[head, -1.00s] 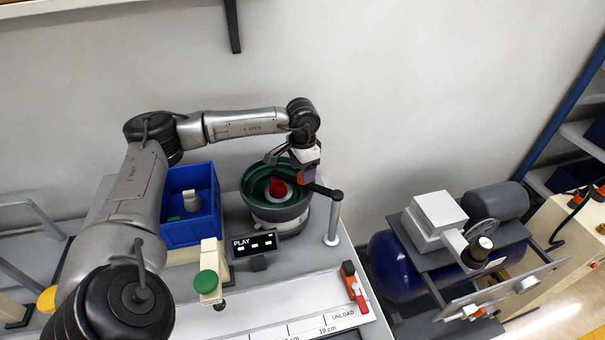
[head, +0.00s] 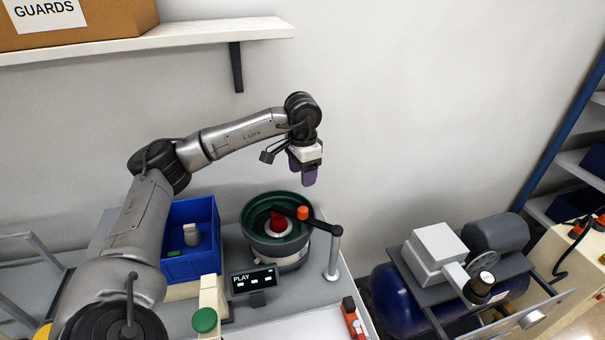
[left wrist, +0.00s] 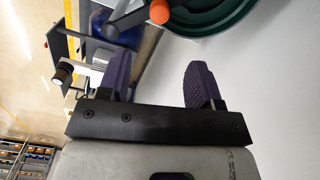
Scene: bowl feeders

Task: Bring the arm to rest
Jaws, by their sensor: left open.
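My left arm reaches in from the left in the head view. Its gripper (head: 304,172) hangs above and a little behind the green feeder bowl (head: 249,212), clear of it. In the left wrist view the two purple fingers (left wrist: 158,82) stand apart with nothing between them. The bowl has a red centre piece (head: 279,221), and a dark bar with an orange knob (head: 303,212) reaches over it from a post. The bowl's rim also shows at the top of the left wrist view (left wrist: 205,27). My right gripper is not in view.
A blue bin (head: 188,267) with a pale part stands left of the bowl. A small display reading PLAY (head: 254,281) and a green button (head: 204,320) are in front. A compressor (head: 396,292) stands right. A shelf (head: 190,38) is on the wall.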

